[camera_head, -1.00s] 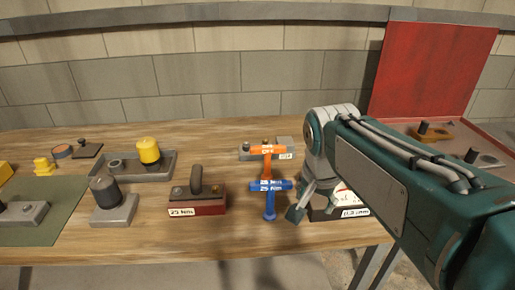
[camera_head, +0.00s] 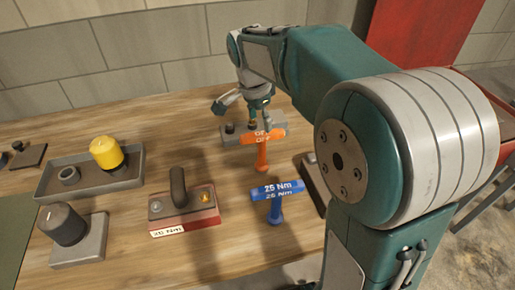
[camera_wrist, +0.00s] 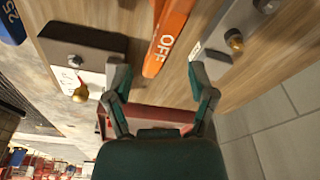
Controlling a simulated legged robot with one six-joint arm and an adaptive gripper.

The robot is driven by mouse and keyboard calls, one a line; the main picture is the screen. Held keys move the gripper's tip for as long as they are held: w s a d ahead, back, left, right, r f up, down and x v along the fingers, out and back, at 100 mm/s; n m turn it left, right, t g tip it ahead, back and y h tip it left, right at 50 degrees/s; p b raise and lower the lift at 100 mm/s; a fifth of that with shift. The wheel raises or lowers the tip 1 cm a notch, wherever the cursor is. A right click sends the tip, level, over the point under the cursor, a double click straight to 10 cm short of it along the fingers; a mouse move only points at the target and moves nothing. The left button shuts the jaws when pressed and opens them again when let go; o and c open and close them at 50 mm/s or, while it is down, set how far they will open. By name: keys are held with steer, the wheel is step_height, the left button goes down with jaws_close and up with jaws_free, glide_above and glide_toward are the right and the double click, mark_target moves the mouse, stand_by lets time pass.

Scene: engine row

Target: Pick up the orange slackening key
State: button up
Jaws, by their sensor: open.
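The orange slackening key (camera_head: 262,144) is a T-shaped tool marked OFF, standing upright toward the back of the wooden bench in the head view. In the wrist view the orange key (camera_wrist: 165,38) lies ahead of and between my open fingers, with its OFF lettering readable. My gripper (camera_head: 245,105) is behind and slightly above the key in the head view, open and empty. Its two fingers also show in the wrist view (camera_wrist: 160,85), apart and not touching the key.
A blue T-key marked 25 Nm (camera_head: 276,200) stands in front of the orange one. A red-based block with a dark handle (camera_head: 184,214) is to the left. A grey fixture (camera_head: 232,135) sits close behind the orange key. A tray with a yellow cap (camera_head: 90,182) is further left.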

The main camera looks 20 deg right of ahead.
mark_target(262, 143)
steer(key=f, duration=0.1)
steer(key=d+f, duration=0.1)
steer(key=f, duration=0.1)
steer(key=shift+w+f, duration=0.1)
steer(key=shift+f, duration=0.2)
steer(key=f, duration=0.4)
steer(key=shift+w+a+f, duration=0.15)
steer(key=shift+w+a, duration=0.1)
steer(key=shift+d+f, duration=0.1)
steer(key=shift+f, duration=0.45)
jaws_close()
